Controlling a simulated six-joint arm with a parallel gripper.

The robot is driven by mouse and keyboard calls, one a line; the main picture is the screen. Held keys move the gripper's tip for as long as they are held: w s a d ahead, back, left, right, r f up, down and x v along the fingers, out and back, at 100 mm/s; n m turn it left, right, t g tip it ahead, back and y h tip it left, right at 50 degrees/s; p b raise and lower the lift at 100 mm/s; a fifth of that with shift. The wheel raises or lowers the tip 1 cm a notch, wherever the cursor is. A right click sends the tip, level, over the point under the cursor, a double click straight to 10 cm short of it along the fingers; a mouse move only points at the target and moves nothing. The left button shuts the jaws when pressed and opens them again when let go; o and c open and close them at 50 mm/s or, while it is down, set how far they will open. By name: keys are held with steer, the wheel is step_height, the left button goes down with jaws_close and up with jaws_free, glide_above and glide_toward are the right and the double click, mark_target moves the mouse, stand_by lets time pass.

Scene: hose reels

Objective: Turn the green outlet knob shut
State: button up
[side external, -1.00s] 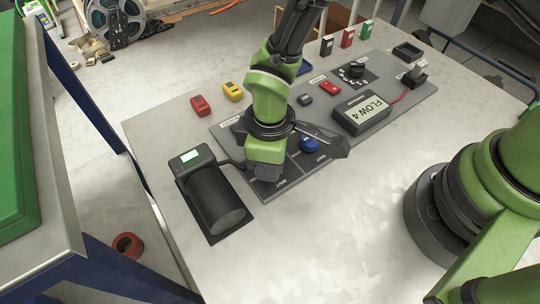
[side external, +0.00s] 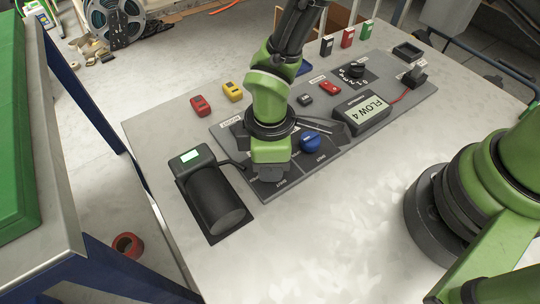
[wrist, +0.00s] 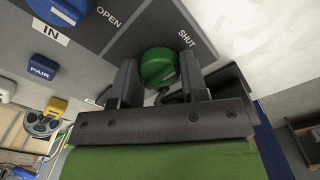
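The green outlet knob (wrist: 157,66) sits on the grey panel (wrist: 158,22), between my gripper's two dark fingers, with the word SHUT printed beside it. My gripper (wrist: 158,72) has a finger close against each side of the knob and appears shut on it. The knob's pointer direction cannot be made out. In the side view my gripper (side external: 271,171) is low over the near-left part of the panel and hides the green knob.
A blue knob (side external: 310,141) is just right of my gripper; it also shows in the wrist view (wrist: 60,8). A FLOW 4 display (side external: 364,113) stands farther right. A black cylindrical device (side external: 213,198) is close on the left. The table front is clear.

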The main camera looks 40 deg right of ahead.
steer(key=o, duration=0.4)
step_height(320, 180, up, 10)
stand_by(0.4)
steer(key=d+r+m+t+y, duration=0.15)
steer(key=d+r+m, duration=0.35)
steer(key=r, duration=0.5)
steer(key=s+d+r+m+t, duration=0.5)
steer(key=s+d+r+m, duration=0.4)
steer(key=s+d+m, duration=0.1)
steer(key=shift+s+d+r+m+t, duration=0.2)
steer(key=shift+s+d+m+t, duration=0.15)
steer(key=shift+s+d, duration=0.6)
